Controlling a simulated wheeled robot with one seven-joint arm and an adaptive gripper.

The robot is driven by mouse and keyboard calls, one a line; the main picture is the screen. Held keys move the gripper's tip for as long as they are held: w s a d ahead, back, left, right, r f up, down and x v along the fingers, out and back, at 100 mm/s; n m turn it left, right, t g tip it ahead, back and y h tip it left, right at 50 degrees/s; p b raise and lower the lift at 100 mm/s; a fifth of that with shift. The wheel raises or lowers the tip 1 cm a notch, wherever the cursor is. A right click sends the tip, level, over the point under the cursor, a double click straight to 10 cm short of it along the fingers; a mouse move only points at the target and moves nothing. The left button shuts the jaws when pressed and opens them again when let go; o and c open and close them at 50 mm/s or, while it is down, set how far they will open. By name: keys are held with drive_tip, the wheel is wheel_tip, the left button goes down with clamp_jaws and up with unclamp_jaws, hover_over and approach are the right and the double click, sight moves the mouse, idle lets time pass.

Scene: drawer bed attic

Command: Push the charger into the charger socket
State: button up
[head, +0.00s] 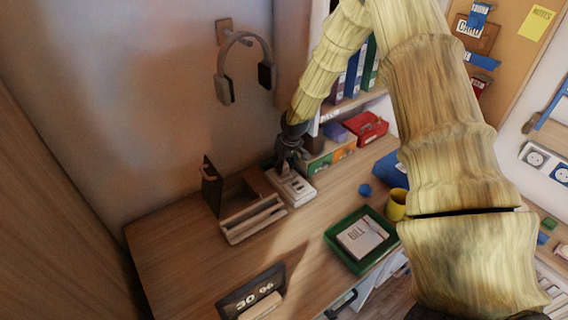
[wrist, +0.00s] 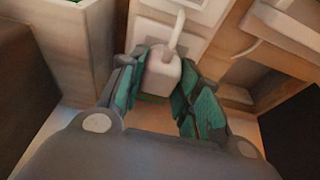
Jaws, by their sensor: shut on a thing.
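The charger (wrist: 163,72) is a small pale block with a white cord rising from it, seen in the wrist view between the two green-padded fingers of my gripper (wrist: 160,92). My gripper is shut on it. In the head view my gripper (head: 286,164) points down at the back of the desk, and the charger is too small and dark to make out there. A white socket box (head: 292,188) lies on the desk just below the gripper. A pale panel (wrist: 198,12) shows behind the charger in the wrist view. Whether the charger touches a socket I cannot tell.
A wooden organizer (head: 252,218) stands left of the socket box. A green tray (head: 342,258) with a paper, a yellow mug (head: 396,204) and a red box (head: 366,128) lie to the right. Headphones (head: 238,70) hang on the wall.

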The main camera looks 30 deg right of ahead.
drive_tip(key=shift+f, duration=0.55)
drive_tip(key=o, duration=1)
drive_tip(key=shift+o, duration=0.2)
drive_tip(key=shift+r, duration=0.1)
drive_tip(key=v, duration=1.1)
drive_tip(key=shift+s+r, duration=0.2)
drive_tip(key=shift+r, duration=0.15)
